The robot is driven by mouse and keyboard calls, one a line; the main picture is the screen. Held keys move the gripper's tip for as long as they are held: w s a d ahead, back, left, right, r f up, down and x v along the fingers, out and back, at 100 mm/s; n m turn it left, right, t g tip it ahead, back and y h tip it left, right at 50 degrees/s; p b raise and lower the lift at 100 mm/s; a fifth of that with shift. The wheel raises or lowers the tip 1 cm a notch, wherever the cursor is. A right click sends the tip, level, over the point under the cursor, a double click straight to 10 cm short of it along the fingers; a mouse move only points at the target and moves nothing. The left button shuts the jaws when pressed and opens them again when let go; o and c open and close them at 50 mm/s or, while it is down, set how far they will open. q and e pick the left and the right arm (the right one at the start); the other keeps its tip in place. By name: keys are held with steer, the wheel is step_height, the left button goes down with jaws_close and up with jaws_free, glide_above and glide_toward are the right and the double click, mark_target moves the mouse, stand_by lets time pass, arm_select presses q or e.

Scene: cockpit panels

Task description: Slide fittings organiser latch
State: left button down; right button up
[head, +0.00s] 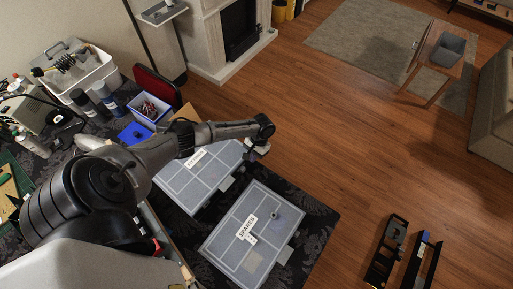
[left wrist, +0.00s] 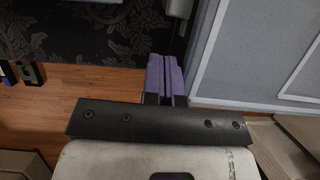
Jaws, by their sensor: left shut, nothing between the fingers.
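The fittings organiser (head: 200,183) is a flat grey-lidded case lying on the dark patterned table, with a white label on its lid that is too small to read surely. A pale latch tab (head: 226,184) sits on its right edge. My left gripper (head: 257,153) is at the case's far right corner and partly hides the edge there. In the left wrist view its purple fingers (left wrist: 166,79) are shut and empty, beside the organiser's edge (left wrist: 207,50). A grey latch tab (left wrist: 181,8) shows just beyond the fingertips; I cannot tell whether they touch. My right gripper is out of view.
A second case labelled SPARES (head: 262,257) lies nearer on the same table. A blue-white bin (head: 149,107), bottles (head: 104,95) and a white tub (head: 92,73) stand at the back left. Open wooden floor (head: 330,150) lies right of the table.

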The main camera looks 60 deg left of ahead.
mark_target(242, 169)
arm_select(q)
steer(key=shift+s+d+r+p, duration=0.1)
steer(key=shift+s+d+p, duration=0.15)
steer(key=shift+s, duration=0.5)
steer(key=shift+s+d+p, duration=0.2)
steer(key=shift+s, duration=0.5)
